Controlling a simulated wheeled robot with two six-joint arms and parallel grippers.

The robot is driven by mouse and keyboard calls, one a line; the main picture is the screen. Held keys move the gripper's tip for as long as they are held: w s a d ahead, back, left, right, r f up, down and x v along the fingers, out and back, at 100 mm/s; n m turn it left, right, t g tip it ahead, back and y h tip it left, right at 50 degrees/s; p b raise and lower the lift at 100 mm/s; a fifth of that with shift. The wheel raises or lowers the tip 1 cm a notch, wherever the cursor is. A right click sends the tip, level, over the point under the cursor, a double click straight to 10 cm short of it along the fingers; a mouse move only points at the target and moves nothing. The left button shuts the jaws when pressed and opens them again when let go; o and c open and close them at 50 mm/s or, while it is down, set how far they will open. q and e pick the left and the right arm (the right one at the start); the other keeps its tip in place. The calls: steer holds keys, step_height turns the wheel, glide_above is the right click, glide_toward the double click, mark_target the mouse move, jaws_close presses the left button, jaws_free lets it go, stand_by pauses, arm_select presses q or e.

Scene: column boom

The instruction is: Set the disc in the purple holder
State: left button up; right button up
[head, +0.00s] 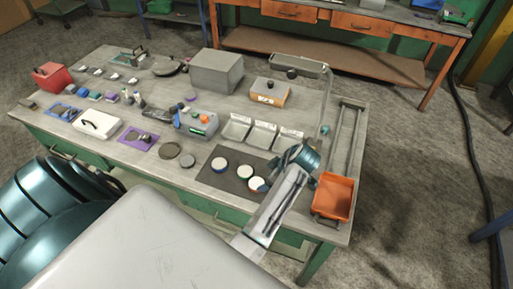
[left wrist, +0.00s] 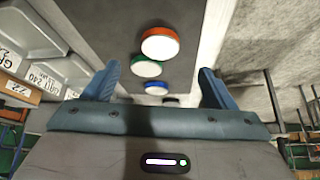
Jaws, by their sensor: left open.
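Three white-topped discs stand on a dark mat (head: 215,182) near the table's front. The red-rimmed disc (head: 258,185) is rightmost, the green-rimmed disc (head: 245,172) is in the middle and the blue-rimmed disc (head: 219,164) is leftmost. The left wrist view shows the red (left wrist: 160,44), green (left wrist: 146,68) and blue (left wrist: 156,88) ones beyond my fingers. My left gripper (left wrist: 160,70) is open and empty; in the head view (head: 285,158) it is by the mat's right end, its fingers hard to make out. A purple holder (head: 150,150) with dark parts lies left of the mat. My right gripper is not in view.
Two flat dark discs (head: 170,150) lie between holder and mat. Labelled grey trays (head: 262,135) stand behind the mat. An orange bin (head: 334,196) is at the right edge. A bent metal post (head: 326,100) rises behind my gripper. A grey box (head: 216,72) stands at the back.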

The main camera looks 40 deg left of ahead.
mark_target(256, 183)
arm_select(q)
steer(key=b+x, duration=0.1)
steer(key=x, duration=0.2)
steer(key=shift+a+f, duration=0.1)
steer(key=shift+f, duration=0.05)
steer(key=b+x, duration=0.5)
steer(key=shift+a, duration=0.1)
steer(key=shift+r, duration=0.2)
steer(key=c, duration=1.4)
steer(key=shift+c, duration=0.2)
steer(key=shift+r, duration=0.15)
